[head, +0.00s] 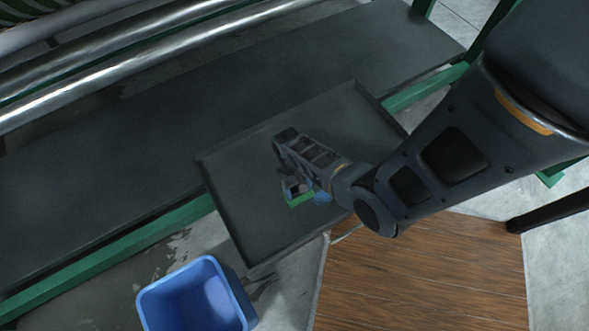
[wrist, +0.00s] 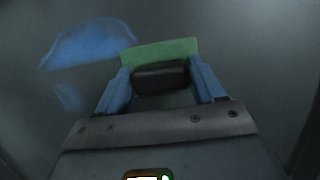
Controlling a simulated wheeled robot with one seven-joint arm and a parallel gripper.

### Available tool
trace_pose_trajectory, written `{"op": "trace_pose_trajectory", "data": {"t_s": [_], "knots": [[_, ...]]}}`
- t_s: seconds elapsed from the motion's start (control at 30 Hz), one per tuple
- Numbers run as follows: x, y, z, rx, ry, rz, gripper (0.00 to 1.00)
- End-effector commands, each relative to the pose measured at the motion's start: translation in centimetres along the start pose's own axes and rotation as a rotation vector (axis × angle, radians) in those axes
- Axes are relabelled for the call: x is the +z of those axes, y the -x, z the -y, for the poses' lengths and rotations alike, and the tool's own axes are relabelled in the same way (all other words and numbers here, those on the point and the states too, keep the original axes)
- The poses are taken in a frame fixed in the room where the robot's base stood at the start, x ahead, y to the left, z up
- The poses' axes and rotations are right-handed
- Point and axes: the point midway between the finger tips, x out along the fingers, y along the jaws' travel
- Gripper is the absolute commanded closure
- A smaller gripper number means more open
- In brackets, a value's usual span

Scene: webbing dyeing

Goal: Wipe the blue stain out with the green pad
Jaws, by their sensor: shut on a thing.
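The green pad (wrist: 165,50) is held between the blue fingertips of my gripper (wrist: 162,85), with a dark block behind it between the fingers. In the head view a green edge of the pad (head: 299,199) shows below my gripper (head: 306,190), low over the dark tray. The blue stain (wrist: 88,43) lies on the dark surface left of the pad in the wrist view, with a smaller faint patch below it. In the head view a bit of blue (head: 322,197) shows beside the gripper; most is hidden by my arm. I cannot tell whether the pad touches the surface.
The dark tray (head: 238,222) has a raised rim and sits at the edge of a long dark bench (head: 90,180) with green rails. A blue bin (head: 195,295) stands below it. Metal rollers (head: 130,70) run along the upper left. The tray around the gripper is clear.

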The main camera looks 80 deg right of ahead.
Motion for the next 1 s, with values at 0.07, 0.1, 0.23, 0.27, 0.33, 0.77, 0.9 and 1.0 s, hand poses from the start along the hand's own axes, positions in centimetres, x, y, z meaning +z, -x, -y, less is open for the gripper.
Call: {"op": "trace_pose_trajectory", "data": {"t_s": [0.07,0.1,0.23,0.27,0.33,0.77,0.9,1.0], "knots": [[0.1,0.0,0.2,0.000,0.000,0.000,0.61],[0.2,0.0,0.2,0.000,0.000,0.000,0.61],[0.8,2.4,0.3,0.000,0.001,-0.003,0.61],[0.9,2.8,0.4,0.001,0.002,-0.002,0.61],[1.0,3.3,0.5,0.001,0.003,0.000,0.61],[1.6,7.1,0.9,0.002,0.006,-0.001,0.61],[1.8,8.0,1.0,0.002,0.007,0.000,0.61],[1.8,8.2,1.0,0.002,0.006,0.000,0.61]]}}
